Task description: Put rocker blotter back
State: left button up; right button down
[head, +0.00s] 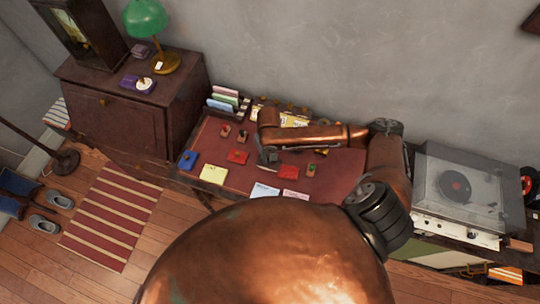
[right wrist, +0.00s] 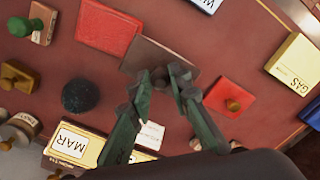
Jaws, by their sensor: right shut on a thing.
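My right gripper (head: 267,158) is low over the middle of the desk. In the right wrist view, its green fingers (right wrist: 166,78) are shut on a dark brown flat-faced piece, which I take to be the rocker blotter (right wrist: 160,57). The fingertips cover part of it. I cannot tell whether it touches the desk top. It partly overlaps a red rectangle (right wrist: 107,28) in that view. A red block with a brass knob (right wrist: 230,97) lies beside the gripper, apart from it. My left gripper is not in view.
The red desk top (head: 335,168) holds a yellow GAS box (head: 213,174), a blue box (head: 187,160) and small stamps. A MAR calendar (right wrist: 88,145), a dark ball (right wrist: 80,95) and a brass-coloured stamp (right wrist: 18,76) are near the gripper. A record player (head: 458,190) stands at right.

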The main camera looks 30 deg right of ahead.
jog(key=shift+f, duration=0.1)
jog(key=c, duration=1.8)
grip_release()
jog(key=shift+r, duration=0.35)
notch_tip(320, 180, up, 12)
jog(key=p, duration=0.1)
